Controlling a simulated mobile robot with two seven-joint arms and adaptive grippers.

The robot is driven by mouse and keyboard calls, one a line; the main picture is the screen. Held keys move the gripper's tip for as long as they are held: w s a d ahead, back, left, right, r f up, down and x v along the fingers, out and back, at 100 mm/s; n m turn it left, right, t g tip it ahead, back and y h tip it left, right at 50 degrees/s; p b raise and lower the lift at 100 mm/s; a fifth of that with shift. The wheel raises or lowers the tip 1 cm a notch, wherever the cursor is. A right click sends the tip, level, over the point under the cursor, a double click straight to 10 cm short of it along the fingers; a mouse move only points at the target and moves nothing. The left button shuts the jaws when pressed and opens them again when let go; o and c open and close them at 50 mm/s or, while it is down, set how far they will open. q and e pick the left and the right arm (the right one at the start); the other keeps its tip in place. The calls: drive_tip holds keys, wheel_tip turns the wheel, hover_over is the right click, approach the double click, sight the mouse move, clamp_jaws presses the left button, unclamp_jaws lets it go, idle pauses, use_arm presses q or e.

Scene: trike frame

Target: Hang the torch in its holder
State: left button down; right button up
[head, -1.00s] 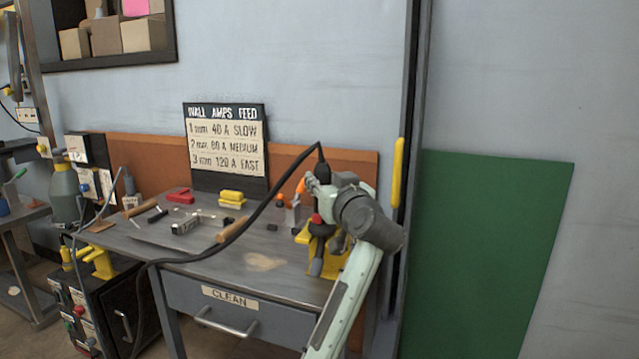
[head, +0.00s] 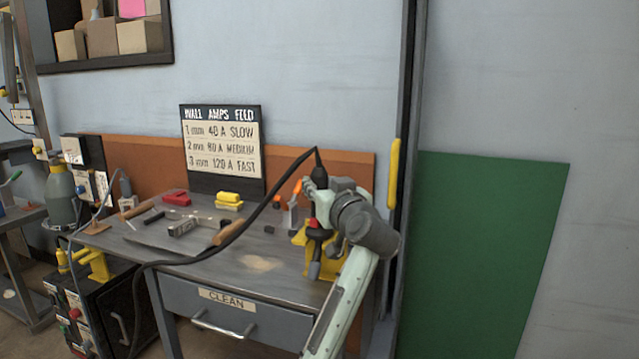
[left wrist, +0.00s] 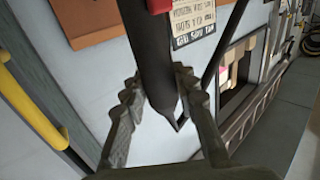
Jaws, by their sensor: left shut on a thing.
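The torch (head: 319,178) is black, with a red part and a grey nozzle end pointing down, and a thick black cable leaving its top. It hangs nearly upright over the right end of the bench. My left gripper (head: 318,193) is shut on its upper part. In the left wrist view my left gripper (left wrist: 158,98) has its two ridged fingers on either side of the torch (left wrist: 150,50). A yellow stand (head: 340,262), seemingly the holder, is on the bench behind the torch, partly hidden by it and my arm. I cannot tell whether they touch. My right gripper is not in view.
The bench (head: 180,258) carries a red block (head: 177,199), yellow blocks (head: 229,199) and small tools at its left and middle. A sign board (head: 221,148) stands behind. The cable (head: 240,228) droops across the bench. A yellow bracket (head: 95,265) is on the cart at left.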

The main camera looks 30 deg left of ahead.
use_arm(q)
drive_tip(key=c, duration=1.2)
unclamp_jaws()
drive_tip(key=shift+o, duration=0.5)
drive_tip(key=shift+f, duration=0.1)
drive_tip(key=shift+f, duration=0.1)
drive_tip(key=v, duration=0.7)
drive_tip(key=shift+s+d, duration=0.2)
drive_tip(key=shift+s, duration=0.05)
